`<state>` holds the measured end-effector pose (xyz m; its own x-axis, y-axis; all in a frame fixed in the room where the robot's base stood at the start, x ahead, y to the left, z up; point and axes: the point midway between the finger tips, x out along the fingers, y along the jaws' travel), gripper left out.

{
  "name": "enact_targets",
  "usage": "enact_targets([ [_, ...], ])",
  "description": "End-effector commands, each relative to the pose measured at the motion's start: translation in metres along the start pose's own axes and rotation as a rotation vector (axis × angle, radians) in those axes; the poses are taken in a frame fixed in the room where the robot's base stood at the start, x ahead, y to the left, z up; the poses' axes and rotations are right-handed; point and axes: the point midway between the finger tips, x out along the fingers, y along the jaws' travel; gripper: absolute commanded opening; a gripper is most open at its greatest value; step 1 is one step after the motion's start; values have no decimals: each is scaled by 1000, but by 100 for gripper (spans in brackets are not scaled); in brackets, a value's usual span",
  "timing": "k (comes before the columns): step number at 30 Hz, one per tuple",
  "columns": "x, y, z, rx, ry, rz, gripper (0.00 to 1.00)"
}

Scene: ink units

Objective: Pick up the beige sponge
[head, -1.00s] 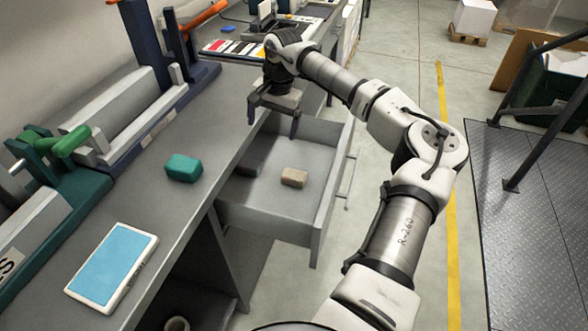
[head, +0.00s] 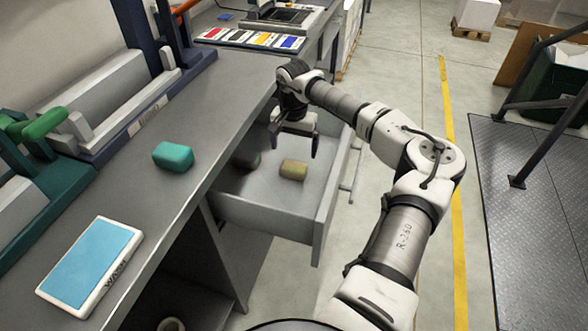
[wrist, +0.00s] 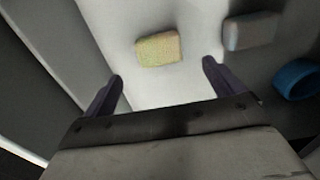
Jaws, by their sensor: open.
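The beige sponge (head: 293,170) is a small yellowish-beige block lying on the floor of the open grey drawer (head: 262,222). It also shows in the wrist view (wrist: 159,50), at the upper middle, beyond the gap between the fingers. My gripper (head: 293,150) is open and empty, above the drawer and just behind the sponge in the head view. In the wrist view my gripper (wrist: 163,70) has its fingers spread wider than the sponge, with a clear gap on each side. I cannot tell the exact height of the fingertips above the drawer floor.
A dark grey block (head: 246,160) lies left of the sponge in the drawer. A blue round object (wrist: 297,80) shows at the right of the wrist view. A teal block (head: 173,157) and a blue-topped white pad (head: 90,265) rest on the bench. Drawer walls surround the sponge.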

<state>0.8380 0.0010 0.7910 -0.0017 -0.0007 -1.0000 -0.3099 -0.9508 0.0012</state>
Motion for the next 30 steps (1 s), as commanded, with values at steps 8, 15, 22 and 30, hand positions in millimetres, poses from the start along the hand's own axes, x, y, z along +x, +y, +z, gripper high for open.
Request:
enact_targets([
  [8,22,0,2,0,-3,-1,94],
  [15,57,1,3,-1,-2,-2,94],
  [22,66,1,3,-2,1,0,94],
  [30,66,1,3,-1,1,-1,73],
])
